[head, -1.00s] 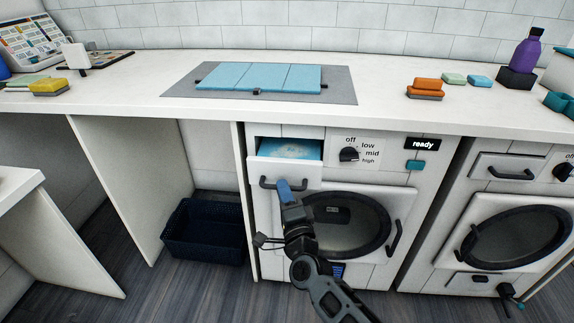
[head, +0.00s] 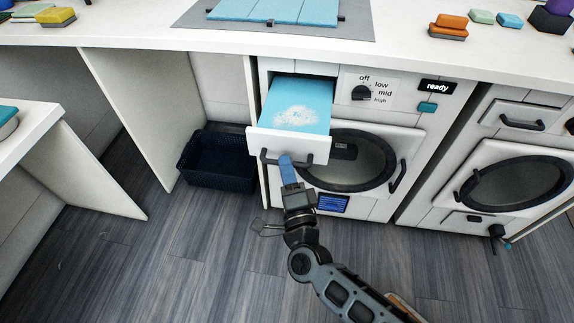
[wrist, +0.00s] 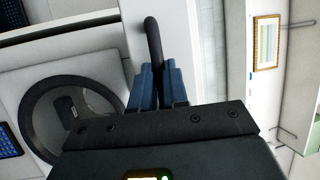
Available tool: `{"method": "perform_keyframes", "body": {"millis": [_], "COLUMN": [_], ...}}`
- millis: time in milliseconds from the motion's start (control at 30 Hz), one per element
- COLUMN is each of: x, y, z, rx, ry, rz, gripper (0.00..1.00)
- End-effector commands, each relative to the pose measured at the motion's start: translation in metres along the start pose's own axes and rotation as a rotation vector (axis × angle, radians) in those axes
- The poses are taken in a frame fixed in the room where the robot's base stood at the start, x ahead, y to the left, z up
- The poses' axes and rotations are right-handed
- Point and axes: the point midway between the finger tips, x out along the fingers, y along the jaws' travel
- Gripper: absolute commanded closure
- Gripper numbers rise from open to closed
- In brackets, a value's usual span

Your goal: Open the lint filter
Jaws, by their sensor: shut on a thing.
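The lint filter drawer (head: 282,144) at the top left of the left machine is pulled well out. Its blue inside (head: 297,97) shows, with a pale patch of lint (head: 299,117) on it. My gripper (head: 286,164) is at the drawer's front, shut on the dark bar handle (head: 312,164). In the wrist view the blue fingers (wrist: 158,80) close around the handle (wrist: 153,42). The hold itself is partly hidden by the fingers in the head view.
The round machine door (head: 350,160) is closed just below the drawer. A dark blue basket (head: 217,160) stands on the floor to the left. A second machine (head: 510,180) is at the right. The floor in front (head: 170,265) is clear.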

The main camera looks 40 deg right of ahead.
Motion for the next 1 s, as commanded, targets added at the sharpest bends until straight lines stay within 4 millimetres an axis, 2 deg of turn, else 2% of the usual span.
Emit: {"method": "perform_keyframes", "body": {"millis": [33,67,333,567,667,1000], "x": [-0.001,-0.001,0.0,-0.001,-0.007,-0.06], "y": [0.001,0.001,0.001,0.001,0.001,0.002], "z": [0.0,0.0,0.0,0.0,0.0,0.0], "rx": [-0.001,-0.001,0.0,0.0,0.0,-0.001], "ry": [0.0,0.0,0.0,-0.001,-0.002,-0.002], "rz": [0.003,0.003,0.002,0.001,0.002,0.003], "gripper": [1.0,0.85,0.6,0.6,0.6,0.6]}}
